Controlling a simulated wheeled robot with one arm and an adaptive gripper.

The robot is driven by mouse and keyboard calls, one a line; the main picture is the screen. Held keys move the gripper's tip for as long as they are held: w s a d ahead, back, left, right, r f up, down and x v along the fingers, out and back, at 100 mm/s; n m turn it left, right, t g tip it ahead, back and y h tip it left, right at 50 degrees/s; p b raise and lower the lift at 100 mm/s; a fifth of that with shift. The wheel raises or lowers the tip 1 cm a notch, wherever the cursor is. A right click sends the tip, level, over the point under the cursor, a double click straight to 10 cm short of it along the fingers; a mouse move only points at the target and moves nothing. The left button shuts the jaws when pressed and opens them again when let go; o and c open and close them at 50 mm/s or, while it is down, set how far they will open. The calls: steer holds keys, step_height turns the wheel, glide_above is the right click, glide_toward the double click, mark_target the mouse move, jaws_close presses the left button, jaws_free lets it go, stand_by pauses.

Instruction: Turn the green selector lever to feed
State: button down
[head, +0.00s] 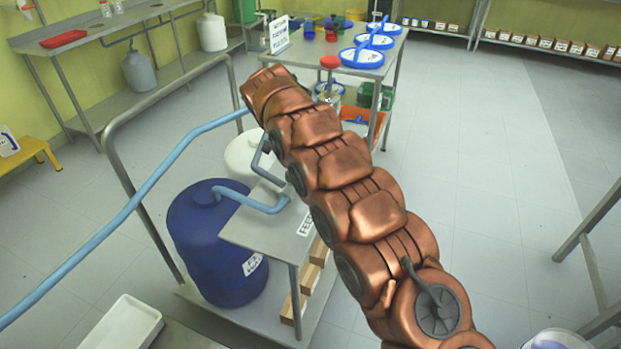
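I cannot make out the green selector lever in the head view. A white label (306,222) that seems to read FEED is on the edge of a small metal shelf (255,233) on a cart, partly behind my copper arm. My arm runs from the lower right up to the middle of the picture and covers the area right of the shelf. My gripper is out of sight, so I cannot see where it is relative to the lever or whether it holds anything.
A blue drum (205,240) and a white drum (243,150) stand on the cart, with a light-blue hose (150,195) crossing the left. A metal table (385,72) with blue-rimmed lids stands behind. The floor on the right (490,150) is largely clear.

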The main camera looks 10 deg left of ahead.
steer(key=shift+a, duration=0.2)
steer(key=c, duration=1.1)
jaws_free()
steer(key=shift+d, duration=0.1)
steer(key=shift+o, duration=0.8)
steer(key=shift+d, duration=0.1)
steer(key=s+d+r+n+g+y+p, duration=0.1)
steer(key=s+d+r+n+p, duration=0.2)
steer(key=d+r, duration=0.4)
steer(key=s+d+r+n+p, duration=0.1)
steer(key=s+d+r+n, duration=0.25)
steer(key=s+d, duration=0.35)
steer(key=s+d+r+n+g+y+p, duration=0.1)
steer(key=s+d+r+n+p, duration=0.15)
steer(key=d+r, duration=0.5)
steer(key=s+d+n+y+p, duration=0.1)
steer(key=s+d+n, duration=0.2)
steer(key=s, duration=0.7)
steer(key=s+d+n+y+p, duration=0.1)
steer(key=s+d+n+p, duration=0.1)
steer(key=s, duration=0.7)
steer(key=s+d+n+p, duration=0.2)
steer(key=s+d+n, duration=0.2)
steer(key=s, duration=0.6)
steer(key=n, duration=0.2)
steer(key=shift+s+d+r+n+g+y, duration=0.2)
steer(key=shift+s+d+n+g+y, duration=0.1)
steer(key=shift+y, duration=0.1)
